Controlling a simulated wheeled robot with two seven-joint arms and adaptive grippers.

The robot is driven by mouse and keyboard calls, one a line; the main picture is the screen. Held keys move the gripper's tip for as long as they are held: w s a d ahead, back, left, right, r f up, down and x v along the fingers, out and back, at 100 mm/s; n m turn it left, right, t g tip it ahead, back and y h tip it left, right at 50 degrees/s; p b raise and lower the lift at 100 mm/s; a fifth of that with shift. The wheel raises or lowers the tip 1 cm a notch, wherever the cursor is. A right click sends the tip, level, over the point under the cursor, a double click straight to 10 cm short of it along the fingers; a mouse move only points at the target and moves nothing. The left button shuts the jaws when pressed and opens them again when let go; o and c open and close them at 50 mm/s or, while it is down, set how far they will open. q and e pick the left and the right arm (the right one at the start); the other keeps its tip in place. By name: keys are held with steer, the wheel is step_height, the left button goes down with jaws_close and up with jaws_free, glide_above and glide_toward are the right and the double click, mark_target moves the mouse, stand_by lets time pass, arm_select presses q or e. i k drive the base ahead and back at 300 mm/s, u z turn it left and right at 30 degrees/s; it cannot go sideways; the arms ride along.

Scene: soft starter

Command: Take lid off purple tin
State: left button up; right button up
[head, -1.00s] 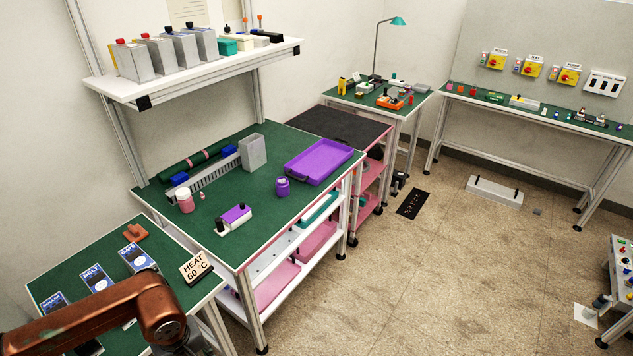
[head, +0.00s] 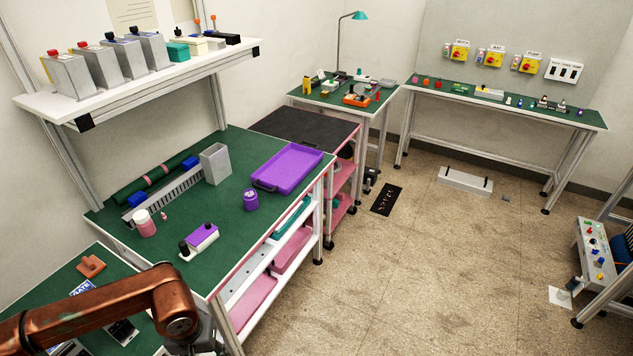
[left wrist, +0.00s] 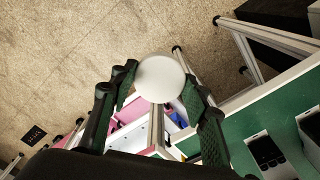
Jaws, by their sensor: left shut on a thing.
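The purple tin (head: 251,200) stands upright on the green-topped bench, in front of the purple tray, with a dark purple top on it. My left gripper shows in the left wrist view (left wrist: 160,88), its fingers closed around a white round thing (left wrist: 160,78) seen end-on; I cannot tell what it is. In the head view my left arm comes in at the bottom left, and its gripper is cut off by the lower edge. It is well short of the tin. My right gripper is not in view.
On the bench are a purple tray (head: 287,167), a grey box (head: 214,164), a pink jar (head: 145,225) and a purple-and-white block (head: 201,237). A shelf (head: 140,84) with several boxes hangs above.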

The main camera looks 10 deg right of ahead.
mark_target(251, 199)
steer(key=z, duration=0.4)
steer(key=i, duration=1.2)
